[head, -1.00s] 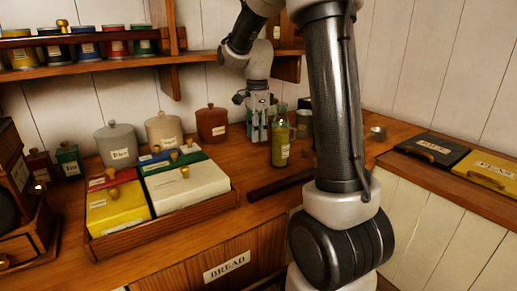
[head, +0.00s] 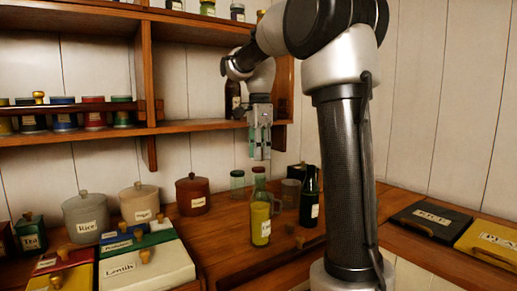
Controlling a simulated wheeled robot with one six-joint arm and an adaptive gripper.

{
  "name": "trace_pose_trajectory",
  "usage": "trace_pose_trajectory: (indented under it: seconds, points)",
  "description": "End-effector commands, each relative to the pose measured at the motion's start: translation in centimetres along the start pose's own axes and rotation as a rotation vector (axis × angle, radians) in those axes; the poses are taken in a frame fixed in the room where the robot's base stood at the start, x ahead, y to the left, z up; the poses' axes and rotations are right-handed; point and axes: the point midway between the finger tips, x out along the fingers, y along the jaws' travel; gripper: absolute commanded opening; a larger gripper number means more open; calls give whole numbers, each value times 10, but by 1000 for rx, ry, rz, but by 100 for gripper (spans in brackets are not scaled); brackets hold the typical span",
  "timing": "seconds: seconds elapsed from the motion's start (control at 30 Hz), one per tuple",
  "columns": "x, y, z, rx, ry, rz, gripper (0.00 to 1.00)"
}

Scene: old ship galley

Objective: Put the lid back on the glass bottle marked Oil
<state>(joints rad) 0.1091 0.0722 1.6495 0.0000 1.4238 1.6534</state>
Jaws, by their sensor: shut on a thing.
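The glass bottle (head: 261,222) of yellow-green oil stands upright on the wooden counter, right of the canisters.
A dark bottle (head: 309,198) and a cup (head: 291,194) stand right of the oil bottle. A green glass jar (head: 237,184) is behind it. Canisters, such as the red-brown one (head: 192,196), stand left. The shelf (head: 205,129) is close behind my gripper.

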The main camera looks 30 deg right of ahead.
Motion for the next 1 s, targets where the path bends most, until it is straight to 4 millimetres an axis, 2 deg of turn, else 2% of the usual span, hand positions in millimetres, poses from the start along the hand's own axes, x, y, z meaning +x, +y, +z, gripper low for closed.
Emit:
trace_pose_trajectory:
  seconds: [0.2, 0.43, 1.0]
  points:
    - [24, 0, 0, 0, 0, 1, 18]
    - [42, 0, 0, 0, 0, 1, 18]
    - [48, 0, 0, 0, 0, 0, 18]
